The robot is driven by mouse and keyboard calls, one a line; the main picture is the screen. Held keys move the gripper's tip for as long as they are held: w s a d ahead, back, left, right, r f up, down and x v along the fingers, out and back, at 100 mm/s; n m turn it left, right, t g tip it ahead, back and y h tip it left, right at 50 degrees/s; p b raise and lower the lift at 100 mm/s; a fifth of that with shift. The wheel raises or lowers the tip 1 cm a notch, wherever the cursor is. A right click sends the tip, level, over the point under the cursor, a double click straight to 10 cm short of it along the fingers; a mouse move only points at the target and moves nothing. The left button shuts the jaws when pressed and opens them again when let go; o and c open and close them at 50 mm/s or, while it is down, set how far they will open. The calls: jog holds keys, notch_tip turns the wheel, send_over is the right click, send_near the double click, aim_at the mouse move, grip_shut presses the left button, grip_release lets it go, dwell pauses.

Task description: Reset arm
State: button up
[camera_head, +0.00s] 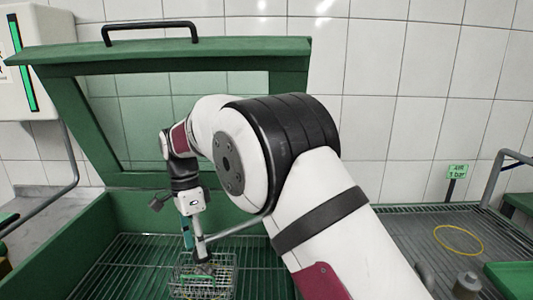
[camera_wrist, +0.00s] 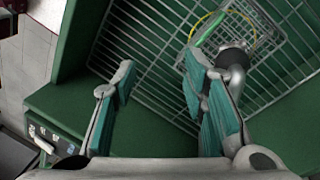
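My gripper (camera_wrist: 158,78) is open in the wrist view, with its two teal-padded fingers apart and nothing between them. In the head view my gripper (camera_head: 195,245) hangs over a green washing cabinet, just above a small wire basket (camera_head: 231,270). The basket also shows in the wrist view (camera_wrist: 285,62).
The cabinet's green lid (camera_head: 200,48) stands open behind my arm, with a black handle on top. A wire grate (camera_head: 118,262) lines the cabinet. At the right is a grated bench (camera_head: 400,222) with a yellow ring (camera_head: 458,240) and a small "AIR 1 bar" sign (camera_head: 458,171).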

jog(key=s+d+r+n+t+y+p, duration=0.1)
jog(key=s+d+r+n, duration=0.3)
jog(key=d+r, duration=0.6)
jog(key=s+d+r+n+t+y+p, duration=0.1)
jog(key=s+d+r+t+p, duration=0.1)
jog(key=s+d+r, duration=0.65)
jog(key=s+d+f+n+t+p, duration=0.1)
jog(key=s+d+n, duration=0.5)
jog(key=s+d, duration=1.1)
jog(key=s+t+p, duration=0.1)
jog(key=s+t, duration=0.1)
jog(key=shift+s+d+f+h, duration=0.2)
jog(key=shift+s+h, duration=0.15)
jog(key=shift+h, duration=0.05)
jog(key=shift+d, duration=0.25)
